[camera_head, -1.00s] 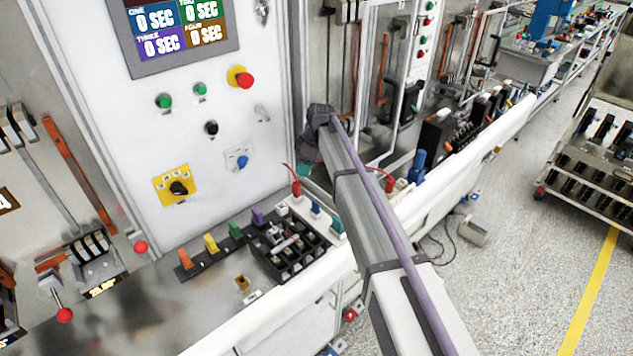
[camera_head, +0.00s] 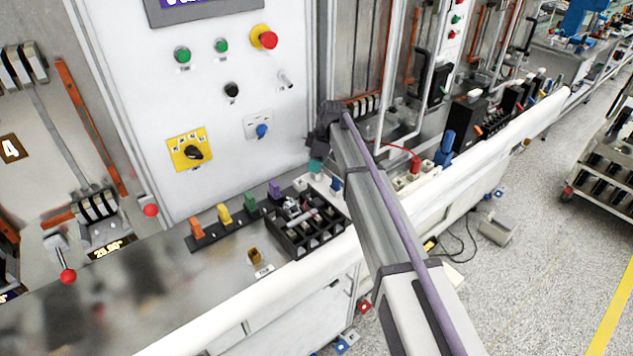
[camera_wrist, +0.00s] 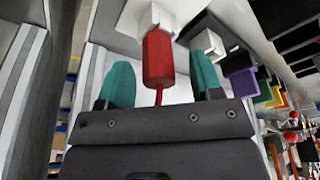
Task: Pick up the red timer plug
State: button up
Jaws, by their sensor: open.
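In the wrist view the red timer plug (camera_wrist: 158,60) stands between the two teal fingertips of my open gripper (camera_wrist: 161,72). Its far end meets a white hexagonal piece (camera_wrist: 153,19), and a thin red lead runs from its near end towards my gripper. A gap shows on each side of the plug, so the fingers do not appear to grip it. In the head view a teal fingertip of my gripper (camera_head: 315,166) shows at the white strip, and this plug is hidden there. Another red plug (camera_head: 416,165) with a red lead stands farther right.
Purple (camera_head: 274,188), green (camera_head: 249,201), yellow (camera_head: 224,214) and orange (camera_head: 197,228) pieces stand in a row to the left. A blue piece (camera_head: 336,184) and a black open block (camera_head: 305,222) are close by. The white control panel (camera_head: 150,110) rises behind.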

jog(key=shift+x, duration=1.1)
jog(key=shift+d+r, duration=0.15)
jog(key=shift+r, duration=0.1)
jog(key=c, duration=1)
jog(key=shift+r, duration=0.1)
